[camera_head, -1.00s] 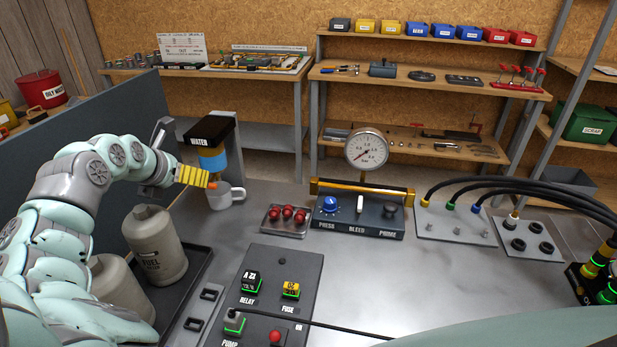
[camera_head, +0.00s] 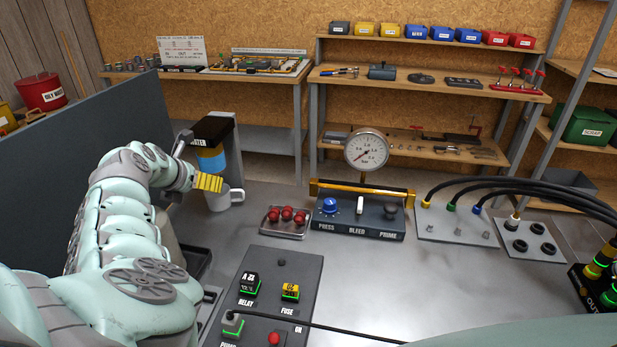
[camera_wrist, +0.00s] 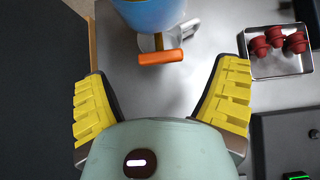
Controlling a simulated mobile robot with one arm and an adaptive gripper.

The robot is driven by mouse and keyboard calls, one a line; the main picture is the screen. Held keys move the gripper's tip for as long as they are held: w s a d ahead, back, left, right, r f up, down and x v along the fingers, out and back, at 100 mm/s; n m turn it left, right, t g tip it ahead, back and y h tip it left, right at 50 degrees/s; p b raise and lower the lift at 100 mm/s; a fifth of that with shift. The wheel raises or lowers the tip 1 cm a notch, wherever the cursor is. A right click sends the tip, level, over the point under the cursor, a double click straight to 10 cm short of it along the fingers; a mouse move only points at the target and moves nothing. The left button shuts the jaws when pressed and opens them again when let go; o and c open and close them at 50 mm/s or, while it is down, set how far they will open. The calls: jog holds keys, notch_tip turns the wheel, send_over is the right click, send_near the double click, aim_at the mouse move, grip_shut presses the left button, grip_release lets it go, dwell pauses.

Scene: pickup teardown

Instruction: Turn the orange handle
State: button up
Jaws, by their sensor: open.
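The orange handle (camera_wrist: 160,57) shows in the wrist view as a short horizontal bar, on a brownish stem below the blue body of the water dispenser (camera_wrist: 150,12). My gripper (camera_wrist: 163,88) is open, its yellow ridged fingers spread to the left and right of the handle and apart from it. In the head view the dispenser (camera_head: 212,160) is a black stand with a blue band, and my gripper (camera_head: 208,183) is in front of it. The handle is hidden there behind my gripper. A white mug (camera_head: 228,199) stands under the dispenser.
A tray of red caps (camera_head: 287,221) lies right of the mug, with the gauge console (camera_head: 357,219) beside it. A dark relay and fuse panel (camera_head: 263,282) lies nearer. A grey partition (camera_head: 85,150) stands at the left.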

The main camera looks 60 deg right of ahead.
jog(key=shift+b+x, duration=0.3)
jog(key=shift+x, duration=1.2)
jog(key=c, duration=1.3)
